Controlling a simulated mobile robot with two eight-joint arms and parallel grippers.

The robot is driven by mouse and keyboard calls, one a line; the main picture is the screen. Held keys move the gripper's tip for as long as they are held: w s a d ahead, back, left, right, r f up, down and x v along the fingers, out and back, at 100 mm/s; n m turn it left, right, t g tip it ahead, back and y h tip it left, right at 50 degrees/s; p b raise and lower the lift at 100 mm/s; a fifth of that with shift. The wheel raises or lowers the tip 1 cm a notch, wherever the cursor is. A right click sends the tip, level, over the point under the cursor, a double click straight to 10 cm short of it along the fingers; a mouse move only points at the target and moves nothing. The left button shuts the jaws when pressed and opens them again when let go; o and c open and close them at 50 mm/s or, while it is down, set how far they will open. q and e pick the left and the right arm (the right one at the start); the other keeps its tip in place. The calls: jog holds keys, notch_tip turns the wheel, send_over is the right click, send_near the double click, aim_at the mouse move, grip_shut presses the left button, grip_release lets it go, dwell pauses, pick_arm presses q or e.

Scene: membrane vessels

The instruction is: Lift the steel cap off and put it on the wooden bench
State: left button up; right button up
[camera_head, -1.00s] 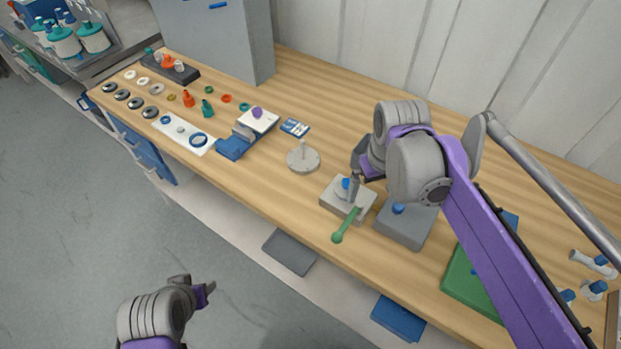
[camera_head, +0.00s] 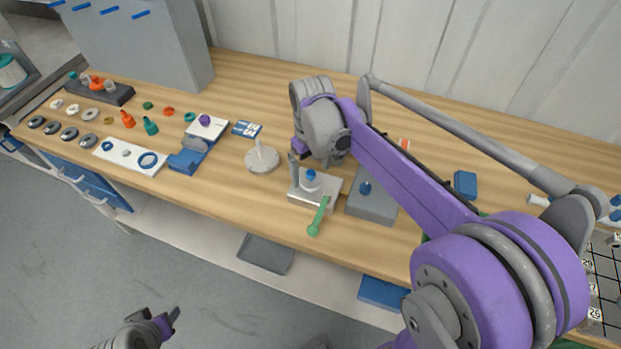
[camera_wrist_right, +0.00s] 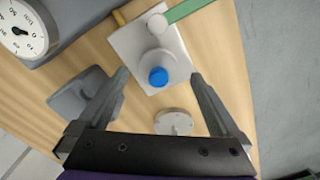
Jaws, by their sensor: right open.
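A round grey steel cap (camera_head: 311,185) with a blue knob sits on a pale square block with a green-handled lever (camera_head: 318,218), on the wooden bench (camera_head: 215,205). In the right wrist view the cap (camera_wrist_right: 158,62) and its blue knob appear between my two spread fingertips. My right gripper (camera_head: 294,168) is open and empty, just left of and behind the cap in the head view; one finger is mostly hidden by the wrist. I see no contact with the cap. My left gripper (camera_head: 170,322) hangs low at the bottom left, away from the bench; its jaw opening is unclear.
A grey disc with an upright post (camera_head: 262,160) stands left of the block. A grey box (camera_head: 370,207) with a blue knob stands close on the right; a dial (camera_wrist_right: 22,30) shows in the wrist view.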

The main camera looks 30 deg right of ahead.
aim_at(311, 173)
jog(key=shift+w+f, duration=0.1)
jog(key=shift+f, duration=1.4)
jog(key=c, duration=1.5)
